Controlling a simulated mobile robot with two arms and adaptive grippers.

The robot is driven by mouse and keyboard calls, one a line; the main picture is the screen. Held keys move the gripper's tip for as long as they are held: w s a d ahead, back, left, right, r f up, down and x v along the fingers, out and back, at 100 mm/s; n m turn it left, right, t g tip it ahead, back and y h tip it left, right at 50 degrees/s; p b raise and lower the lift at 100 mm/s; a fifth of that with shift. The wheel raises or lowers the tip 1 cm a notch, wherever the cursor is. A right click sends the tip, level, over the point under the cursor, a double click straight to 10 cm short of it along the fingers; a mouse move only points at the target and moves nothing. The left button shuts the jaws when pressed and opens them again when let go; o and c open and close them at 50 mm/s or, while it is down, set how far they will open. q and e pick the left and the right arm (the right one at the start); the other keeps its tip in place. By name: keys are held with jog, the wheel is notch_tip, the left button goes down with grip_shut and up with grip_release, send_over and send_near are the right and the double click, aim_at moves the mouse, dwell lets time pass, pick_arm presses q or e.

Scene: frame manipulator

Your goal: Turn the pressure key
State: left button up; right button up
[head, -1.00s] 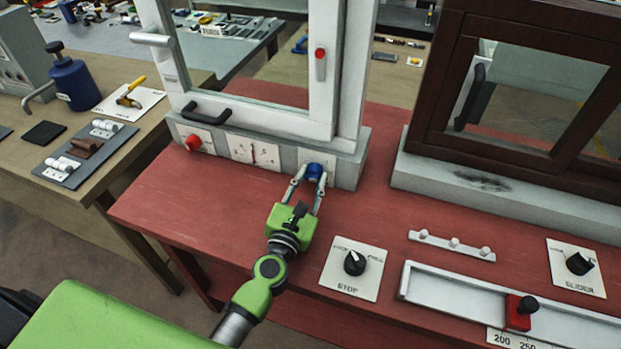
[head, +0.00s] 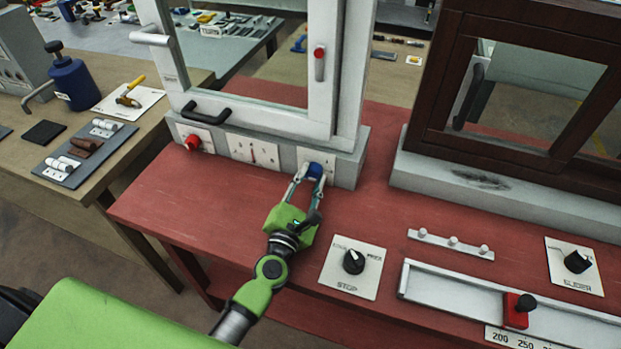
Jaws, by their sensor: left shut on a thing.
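A blue knob (head: 315,170) sits on a white plate on the grey base below the white window frame; it looks like the pressure key, though its label cannot be read. My left gripper (head: 305,182) is shut on this blue knob, one finger on each side, and partly hides it. The green gripper body looks tilted about its own axis. My right gripper is not in view.
A red knob (head: 193,142) and a gauge plate (head: 253,152) are left on the same base. A black STOP knob (head: 353,261), a pegged white strip (head: 451,244) and a slider rail (head: 450,294) lie to the right. The red table (head: 190,215) is clear at front left.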

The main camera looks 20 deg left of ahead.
pick_arm(q)
jog(key=o, duration=1.1)
jog(key=shift+c, duration=0.2)
jog(key=shift+o, duration=0.2)
jog(key=s, duration=1.2)
jog(key=shift+f, duration=0.2)
